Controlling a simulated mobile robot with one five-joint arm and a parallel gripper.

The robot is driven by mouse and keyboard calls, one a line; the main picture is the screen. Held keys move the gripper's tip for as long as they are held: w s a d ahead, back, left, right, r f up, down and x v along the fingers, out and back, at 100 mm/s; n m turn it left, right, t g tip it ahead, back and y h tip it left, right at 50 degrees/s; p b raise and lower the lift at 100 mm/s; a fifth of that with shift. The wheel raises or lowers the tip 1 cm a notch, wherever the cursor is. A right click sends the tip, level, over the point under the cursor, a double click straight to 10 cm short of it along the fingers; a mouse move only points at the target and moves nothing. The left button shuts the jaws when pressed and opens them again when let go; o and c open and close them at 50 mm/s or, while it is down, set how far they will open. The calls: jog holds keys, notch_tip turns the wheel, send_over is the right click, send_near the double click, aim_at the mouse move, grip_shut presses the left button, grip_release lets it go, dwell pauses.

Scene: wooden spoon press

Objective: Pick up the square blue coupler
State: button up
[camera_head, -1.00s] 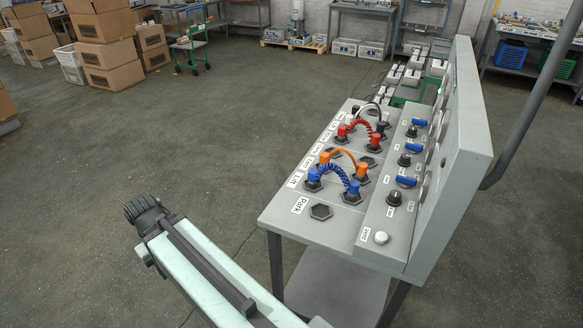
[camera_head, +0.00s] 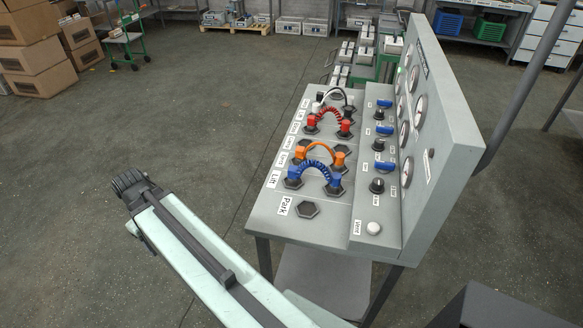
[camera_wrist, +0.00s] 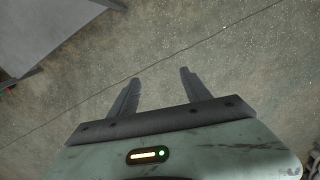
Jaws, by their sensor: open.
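Two blue couplers sit in dark sockets near the front of the console, one on the left (camera_head: 293,173) and one on the right (camera_head: 334,181). A coiled blue hose (camera_head: 313,163) arches between them. At this size I cannot tell for sure which one is square. My gripper (camera_wrist: 161,75) is open and empty in the wrist view, with its two fingers over bare floor. No coupler shows between or near the fingers. In the head view my arm reaches up at lower left, clear of the console, and the fingers cannot be made out there.
The grey console (camera_head: 260,222) carries orange (camera_head: 320,146), red (camera_head: 328,115) and white-and-black hoses behind the blue one. An empty "Park" socket (camera_head: 308,209) lies in front. An upright gauge panel (camera_head: 445,130) stands along the right. The floor left of the console is clear.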

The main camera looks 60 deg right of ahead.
jog(key=s+d+r+p, duration=0.2)
jog(key=d+r+p, duration=0.15)
jog(key=d, duration=0.55)
jog(key=s+d+r+p, duration=0.2)
jog(key=d+r, duration=0.2)
jog(key=d, duration=0.4)
notch_tip(320, 180, up, 8)
jog(key=n+p, duration=0.3)
jog(key=p, duration=0.5)
send_over(292, 168)
jog(key=shift+s+d, duration=0.1)
jog(key=shift+s, duration=0.05)
notch_tip(292, 168, down, 8)
jog(key=b, duration=0.8)
jog(key=shift+f+b, duration=0.25)
jog(key=shift+b, duration=0.15)
jog(key=shift+r, duration=0.2)
grip_shut()
